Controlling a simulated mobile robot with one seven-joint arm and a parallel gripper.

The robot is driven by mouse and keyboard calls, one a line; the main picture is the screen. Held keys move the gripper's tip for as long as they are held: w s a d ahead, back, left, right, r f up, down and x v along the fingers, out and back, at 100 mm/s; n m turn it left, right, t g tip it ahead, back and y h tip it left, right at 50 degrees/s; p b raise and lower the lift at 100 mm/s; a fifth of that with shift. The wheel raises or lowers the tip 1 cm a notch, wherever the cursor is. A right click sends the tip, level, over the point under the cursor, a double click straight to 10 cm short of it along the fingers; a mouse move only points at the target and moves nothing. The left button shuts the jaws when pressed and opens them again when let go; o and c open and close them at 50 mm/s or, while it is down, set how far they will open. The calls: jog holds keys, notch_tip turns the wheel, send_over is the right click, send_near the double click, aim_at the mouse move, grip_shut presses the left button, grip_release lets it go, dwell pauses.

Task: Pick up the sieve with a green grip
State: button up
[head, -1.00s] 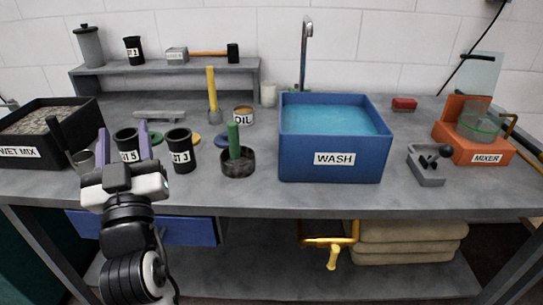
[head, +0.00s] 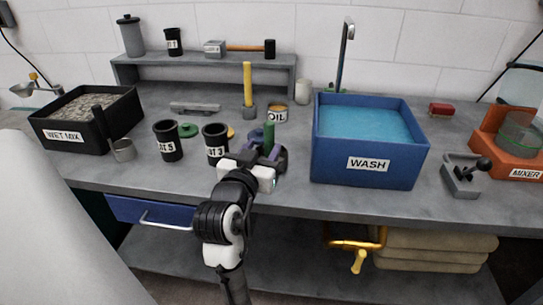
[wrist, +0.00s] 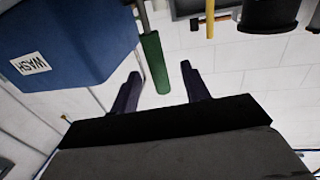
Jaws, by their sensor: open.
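The sieve's upright green grip (head: 268,138) stands on the bench, left of the wash tub. Its dark round pan is mostly hidden behind my gripper (head: 265,155) in the head view. My gripper is open, its two purple fingers reaching toward the sieve from the front. In the wrist view the green grip (wrist: 154,62) appears between the two spread fingertips (wrist: 160,74), with a gap on each side. The pan is not clearly seen there. Nothing is held.
The blue wash tub (head: 366,166) stands close on the right. Lot cups (head: 216,143) stand just left, with an oil tin (head: 277,114) and a yellow-handled tool (head: 247,86) behind. A black-handled scoop (head: 122,149) leans by the wet mix tray (head: 68,137).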

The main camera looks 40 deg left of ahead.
aim_at(272, 135)
jog(key=p+x, duration=0.2)
jog(key=x, duration=0.4)
jog(key=shift+w+d+r, duration=0.1)
jog(key=shift+w, duration=0.15)
jog(key=c, duration=1)
